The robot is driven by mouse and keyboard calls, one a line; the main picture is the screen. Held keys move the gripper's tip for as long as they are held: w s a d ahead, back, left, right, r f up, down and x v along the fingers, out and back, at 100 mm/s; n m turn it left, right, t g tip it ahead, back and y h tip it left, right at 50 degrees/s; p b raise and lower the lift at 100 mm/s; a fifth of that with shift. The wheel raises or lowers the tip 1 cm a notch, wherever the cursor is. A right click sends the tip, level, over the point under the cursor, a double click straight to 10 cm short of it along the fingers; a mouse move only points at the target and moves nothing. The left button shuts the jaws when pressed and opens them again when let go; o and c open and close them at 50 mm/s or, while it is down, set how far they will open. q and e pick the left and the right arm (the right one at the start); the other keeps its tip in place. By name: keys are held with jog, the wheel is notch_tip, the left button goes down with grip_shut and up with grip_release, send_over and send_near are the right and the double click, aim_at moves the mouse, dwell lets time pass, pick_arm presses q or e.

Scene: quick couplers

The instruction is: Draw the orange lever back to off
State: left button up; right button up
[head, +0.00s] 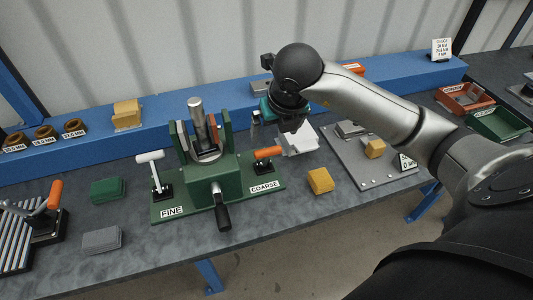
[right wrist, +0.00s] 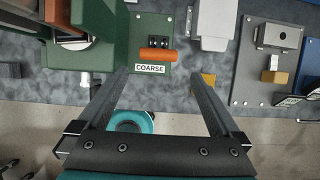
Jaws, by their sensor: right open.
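The orange lever (head: 267,153) is on the right side of the green fixture (head: 220,187), above the COARSE label. Its handle points left and lies low over a dark block. In the right wrist view the orange lever (right wrist: 158,55) lies crosswise just beyond and between the fingertips, not held. My right gripper (head: 284,122) hangs behind and above the lever in the head view; its fingers are partly hidden there. In the right wrist view the right gripper (right wrist: 160,74) is open and empty. My left gripper is not in view.
A white T-handled lever (head: 151,158) stands by the FINE label. A black-handled crank (head: 222,212) juts from the fixture's front. A yellow block (head: 320,181) sits right of COARSE. Another orange handle (head: 55,193) is at far left. A grey plate (head: 360,165) lies to the right.

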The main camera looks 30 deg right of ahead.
aim_at(266, 160)
jog(key=x, duration=1.5)
jog(key=shift+a+b, duration=0.2)
jog(key=shift+b, duration=0.15)
grip_shut()
